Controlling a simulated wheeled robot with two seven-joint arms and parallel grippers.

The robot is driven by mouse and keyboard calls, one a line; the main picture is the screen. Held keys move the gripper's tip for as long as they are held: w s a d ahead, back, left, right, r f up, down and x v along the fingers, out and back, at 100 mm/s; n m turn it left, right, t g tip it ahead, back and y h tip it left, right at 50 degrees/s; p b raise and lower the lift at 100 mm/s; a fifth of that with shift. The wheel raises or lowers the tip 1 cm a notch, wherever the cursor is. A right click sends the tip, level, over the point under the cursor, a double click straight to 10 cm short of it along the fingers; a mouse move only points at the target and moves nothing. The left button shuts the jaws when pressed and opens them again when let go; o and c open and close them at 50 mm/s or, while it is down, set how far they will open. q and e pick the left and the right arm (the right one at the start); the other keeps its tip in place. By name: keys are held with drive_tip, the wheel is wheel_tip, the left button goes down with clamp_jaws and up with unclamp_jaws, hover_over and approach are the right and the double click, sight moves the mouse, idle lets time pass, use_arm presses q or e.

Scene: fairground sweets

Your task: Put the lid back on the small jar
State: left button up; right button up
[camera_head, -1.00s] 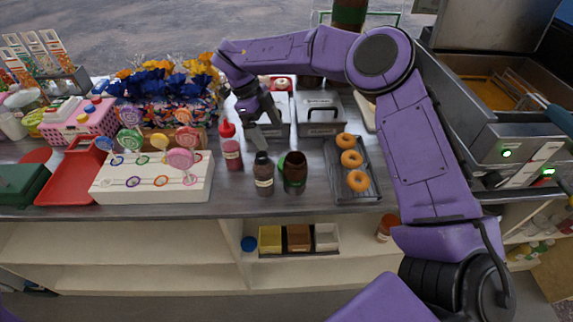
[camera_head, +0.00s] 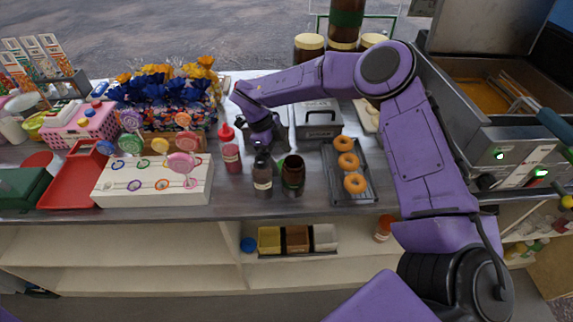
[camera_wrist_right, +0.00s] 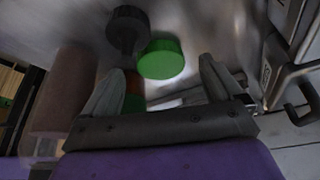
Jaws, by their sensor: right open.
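The small brown jar (camera_head: 293,177) stands near the counter's front edge, and its top looks dark and open. A green round lid (camera_wrist_right: 161,58) shows in the right wrist view, ahead of my gripper and between its fingers. I cannot tell what the lid rests on, and I cannot make it out in the head view. My right gripper (camera_head: 263,147) is open and low over the counter, behind a brown bottle, with no visible hold on the lid. Its fingertips are partly hidden in the head view. My left gripper is not in view.
The brown bottle (camera_head: 263,178) stands left of the jar, and a red squeeze bottle (camera_head: 231,152) stands farther left. A doughnut tray (camera_head: 367,187) is on the right. A grey metal box (camera_head: 318,120) stands behind. A lollipop stand (camera_head: 150,185) is on the left.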

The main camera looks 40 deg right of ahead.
drive_tip(key=shift+x, duration=1.15)
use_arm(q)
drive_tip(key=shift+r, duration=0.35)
use_arm(e)
drive_tip(key=c, duration=1.1)
drive_tip(key=shift+o, duration=0.2)
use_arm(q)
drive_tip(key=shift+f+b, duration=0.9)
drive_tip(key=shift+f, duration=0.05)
use_arm(e)
wheel_tip(320, 180, up, 18)
